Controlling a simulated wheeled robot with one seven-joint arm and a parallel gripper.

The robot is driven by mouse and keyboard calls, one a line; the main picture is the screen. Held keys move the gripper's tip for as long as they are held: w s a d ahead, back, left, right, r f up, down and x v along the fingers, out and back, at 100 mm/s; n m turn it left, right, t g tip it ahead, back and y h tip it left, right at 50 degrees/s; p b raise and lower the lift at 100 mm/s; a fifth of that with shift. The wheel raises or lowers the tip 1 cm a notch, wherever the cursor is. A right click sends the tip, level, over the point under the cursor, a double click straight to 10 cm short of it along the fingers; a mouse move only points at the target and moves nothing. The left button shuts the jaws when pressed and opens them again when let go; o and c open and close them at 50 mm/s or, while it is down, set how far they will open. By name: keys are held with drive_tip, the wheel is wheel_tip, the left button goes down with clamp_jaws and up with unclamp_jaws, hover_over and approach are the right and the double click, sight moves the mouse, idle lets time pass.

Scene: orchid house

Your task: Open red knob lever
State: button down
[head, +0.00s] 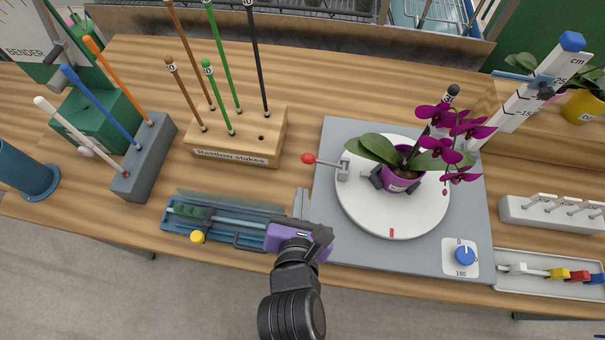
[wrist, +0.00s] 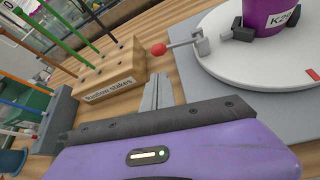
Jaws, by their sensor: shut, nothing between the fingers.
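The red knob (head: 308,158) sits at the left end of a thin metal lever that joins a grey bracket (head: 343,169) on the white turntable (head: 432,222). The knob also shows in the wrist view (wrist: 158,49), with the lever running right to its bracket. A purple pot (head: 396,183) with a magenta orchid stands on the turntable between dark clamp pads. My gripper (head: 301,203) is shut and empty, near the front left edge of the grey base plate. In the wrist view its fingers (wrist: 157,92) point toward the knob, apart from it.
A wooden stake block (head: 265,150) stands left of the knob. A blue tray (head: 180,228) with tools lies left of my gripper. A blue dial (head: 465,256) is at the plate's front right. A white scale post (head: 527,97) stands behind right. Bare wood lies between stake block and plate.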

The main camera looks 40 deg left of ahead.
sight(323, 162)
drive_tip(key=x, duration=0.9)
drive_tip(key=shift+w+a+f, duration=0.15)
drive_tip(key=shift+w+a, duration=0.05)
drive_tip(key=shift+a, duration=0.1)
